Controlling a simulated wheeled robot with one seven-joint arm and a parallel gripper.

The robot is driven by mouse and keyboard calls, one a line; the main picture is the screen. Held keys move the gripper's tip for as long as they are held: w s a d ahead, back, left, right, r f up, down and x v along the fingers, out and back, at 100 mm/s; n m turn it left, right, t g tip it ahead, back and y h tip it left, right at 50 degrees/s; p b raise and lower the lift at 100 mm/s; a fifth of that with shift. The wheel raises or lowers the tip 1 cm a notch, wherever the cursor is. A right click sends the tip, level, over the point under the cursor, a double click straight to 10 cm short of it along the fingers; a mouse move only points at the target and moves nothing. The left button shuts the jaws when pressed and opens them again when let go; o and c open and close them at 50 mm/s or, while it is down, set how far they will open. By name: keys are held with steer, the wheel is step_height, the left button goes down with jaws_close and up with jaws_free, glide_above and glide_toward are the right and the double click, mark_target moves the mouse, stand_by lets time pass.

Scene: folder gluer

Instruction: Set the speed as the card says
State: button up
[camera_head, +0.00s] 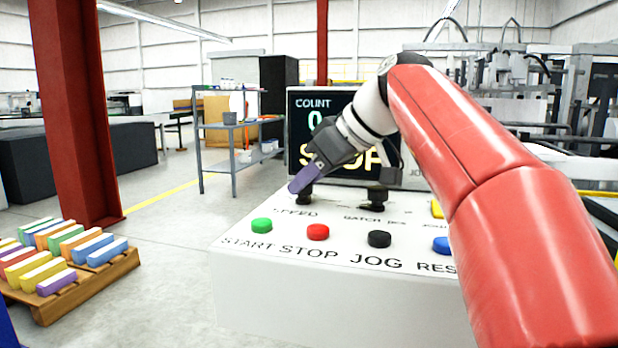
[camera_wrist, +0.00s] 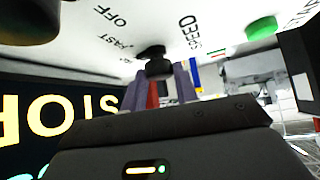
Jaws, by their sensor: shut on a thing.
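The black SPEED knob (camera_head: 304,196) stands on the sloped white control panel (camera_head: 340,285), above the word SPEED. My gripper (camera_head: 300,182) reaches down to it from behind, its purple fingers shut on the knob. In the wrist view the knob (camera_wrist: 157,62) shows at the tips of the fingers (camera_wrist: 172,84), with the marks OFF and FAST beside it. The knob's pointer setting cannot be made out. I cannot make out a readable speed card in either view.
A second black knob (camera_head: 377,197) stands to the right. Green START (camera_head: 261,225), red STOP (camera_head: 318,232), black JOG (camera_head: 379,239) and blue RESET (camera_head: 441,245) buttons line the front. The display (camera_head: 308,125), reading COUNT and partly covered STOP, stands behind. A pallet of coloured boxes (camera_head: 75,291) lies left.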

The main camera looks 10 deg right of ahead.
steer(key=m, duration=0.1)
steer(key=m+t+h, duration=0.1)
steer(key=m, duration=0.1)
steer(key=shift+s+a+t+h, duration=0.2)
steer(key=shift+t+h, duration=0.1)
steer(key=m+h, duration=0.1)
steer(key=m+t+h, duration=0.1)
steer(key=m, duration=0.1)
steer(key=shift+a+r+m+p, duration=0.15)
steer(key=shift+m+p, duration=0.15)
steer(key=m+h, duration=0.2)
steer(key=m+h+p, duration=0.1)
steer(key=m+h, duration=0.1)
steer(key=m, duration=0.1)
steer(key=shift+a+t, duration=0.2)
steer(key=shift+t, duration=0.2)
steer(key=shift+h, duration=0.3)
steer(key=o, duration=1)
steer(key=shift+c, duration=0.2)
steer(key=shift+s, duration=0.1)
